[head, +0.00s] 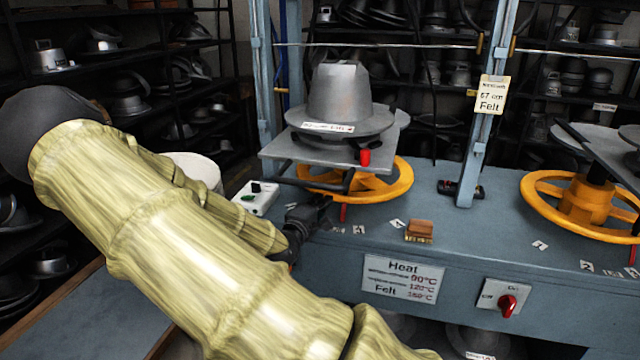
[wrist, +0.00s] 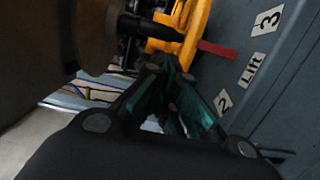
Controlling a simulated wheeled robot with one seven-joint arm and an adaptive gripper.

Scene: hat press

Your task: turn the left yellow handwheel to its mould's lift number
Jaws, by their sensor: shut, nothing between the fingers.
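The left yellow handwheel (head: 392,186) lies flat under a grey plate on the blue-grey bench; part of its rim shows in the wrist view (wrist: 196,28). A grey hat mould (head: 340,92) stands on the plate, with a label (head: 328,127) too small to read on its brim. A red pointer (head: 343,212) sticks out below the wheel; in the wrist view the pointer (wrist: 217,49) lies nearer the "3" card (wrist: 267,20) than the "2" card (wrist: 223,101). My gripper (head: 325,203) is shut and empty at the wheel's front left, close to a black handle (wrist: 150,27); contact is unclear.
A second yellow handwheel (head: 585,203) is at the right. A blue upright (head: 483,110) with a felt tag stands between the wheels. A small brown block (head: 419,230) and a white box with a green button (head: 255,198) sit on the bench. A red switch (head: 507,305) is on its front.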

